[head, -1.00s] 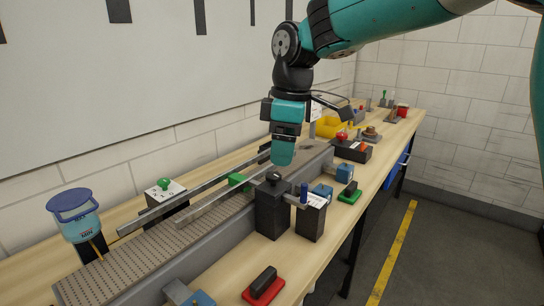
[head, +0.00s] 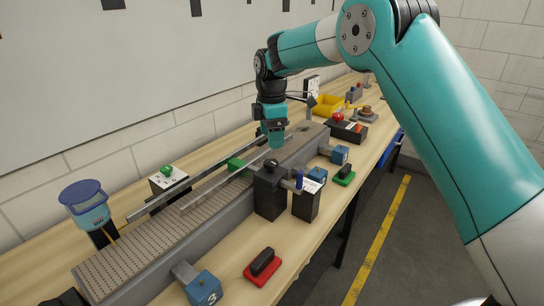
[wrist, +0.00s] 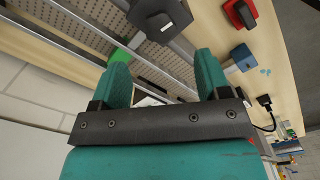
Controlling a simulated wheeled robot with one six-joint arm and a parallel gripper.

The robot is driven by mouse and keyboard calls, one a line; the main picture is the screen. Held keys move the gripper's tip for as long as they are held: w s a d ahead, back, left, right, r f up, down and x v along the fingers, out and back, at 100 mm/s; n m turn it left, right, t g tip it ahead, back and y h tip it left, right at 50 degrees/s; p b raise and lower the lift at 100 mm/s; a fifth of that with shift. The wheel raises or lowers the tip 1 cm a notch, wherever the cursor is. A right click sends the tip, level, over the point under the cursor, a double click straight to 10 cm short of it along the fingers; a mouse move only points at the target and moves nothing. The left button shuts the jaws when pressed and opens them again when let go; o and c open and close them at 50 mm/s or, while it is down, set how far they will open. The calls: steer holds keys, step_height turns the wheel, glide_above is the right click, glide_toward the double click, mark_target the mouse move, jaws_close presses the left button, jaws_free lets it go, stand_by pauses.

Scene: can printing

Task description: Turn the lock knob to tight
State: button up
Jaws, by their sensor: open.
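A black lock knob (head: 271,163) sits on top of a dark post (head: 270,195) at the near side of the conveyor. In the wrist view the black knob (wrist: 154,22) shows at the top, beyond my fingertips and between their lines. My gripper (head: 277,143) points down just above and behind the knob in the head view. In the wrist view my gripper (wrist: 158,62) has its two green fingers wide apart with nothing between them. The gap to the knob is hard to judge. Any tight marking is too small to read.
A second dark post with a white label (head: 313,187) and a blue pin (head: 299,180) stands close on the right. Metal guide rails (head: 205,190) run along the conveyor behind. A red-based block (head: 262,267) and a blue block (head: 204,289) lie in front.

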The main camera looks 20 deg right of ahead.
mark_target(271, 161)
step_height(271, 161, down, 8)
steer(key=shift+f+p, duration=0.1)
steer(key=shift+p, duration=0.8)
steer(key=shift+c, duration=0.5)
steer(key=c, duration=0.8)
steer(key=shift+c, duration=0.2)
